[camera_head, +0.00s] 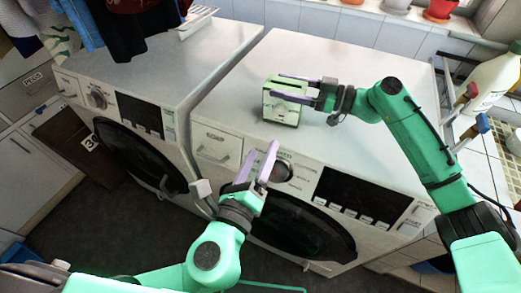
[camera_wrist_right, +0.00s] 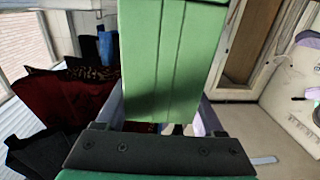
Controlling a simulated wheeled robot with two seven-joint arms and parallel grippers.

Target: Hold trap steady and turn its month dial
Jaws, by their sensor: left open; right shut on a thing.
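The trap (camera_head: 283,112) is a small pale green box standing upright on top of the right-hand washing machine, near its front edge. My right gripper (camera_head: 279,87) is shut on the trap, with its purple fingers on two opposite sides near the top. In the right wrist view the trap (camera_wrist_right: 168,62) is a large green ribbed block between the fingers. The face towards the head camera has small details, but I cannot make out the month dial. My left gripper (camera_head: 262,151) is open and empty, in front of the machine, below and apart from the trap.
The right-hand washing machine (camera_head: 352,80) has a clear top around the trap. Its control knob (camera_head: 283,171) is close to my left gripper. A second washing machine (camera_head: 185,62) stands left. Dark clothes (camera_head: 135,30) hang at the back left. A white bottle (camera_head: 490,82) stands right.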

